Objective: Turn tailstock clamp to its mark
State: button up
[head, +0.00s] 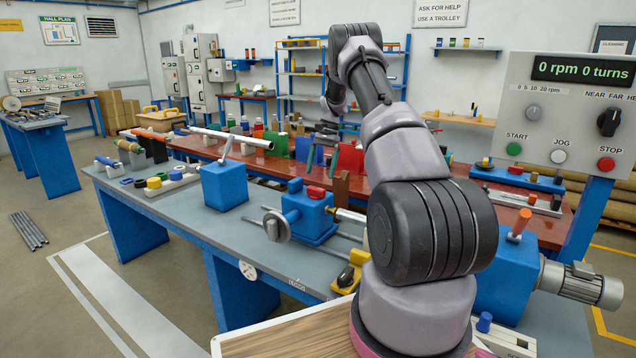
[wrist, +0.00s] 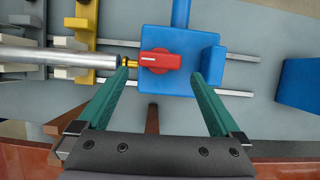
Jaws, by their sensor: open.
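The tailstock is a blue block (head: 312,222) on two rails at the middle of the grey bench, also seen in the wrist view (wrist: 185,85). On its top sits the red clamp (head: 316,192), a short lever with a white line lying across the picture in the wrist view (wrist: 160,62). I cannot make out its mark. My gripper (wrist: 160,80) is open, its green fingers apart on either side of the clamp in the picture, with nothing between them. In the head view my gripper (head: 320,164) hangs above and behind the tailstock. Contact with the clamp is not visible.
A silver bar with a brass tip (wrist: 60,57) ends just left of the clamp, close to my left finger. A handwheel (head: 276,226) is on the tailstock's near side. A brown upright piece (head: 341,187) stands behind it. Another blue block (head: 224,185) stands left.

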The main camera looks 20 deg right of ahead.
jog(key=shift+v, duration=2.3)
jog(key=s+a+r+n+t, duration=0.1)
jog(key=s+a+r, duration=0.35)
jog(key=r, duration=0.35)
jog(key=s+a+r+n+t+h, duration=0.1)
jog(key=s+a+r+t, duration=0.15)
jog(key=s+r, duration=0.4)
jog(key=s+a+r+n+t, duration=0.1)
jog(key=s+a+r, duration=0.3)
jog(key=r, duration=0.5)
jog(key=s+a+n+t, duration=0.2)
jog(key=s+a, duration=0.1)
jog(key=s, duration=1)
jog(key=s+a+r+n+t, duration=0.1)
jog(key=s+a+t, duration=0.2)
jog(key=s, duration=0.9)
jog(key=shift+s+a+r+n+h, duration=0.3)
jog(key=shift+s+a+n, duration=0.1)
jog(key=shift+a, duration=0.4)
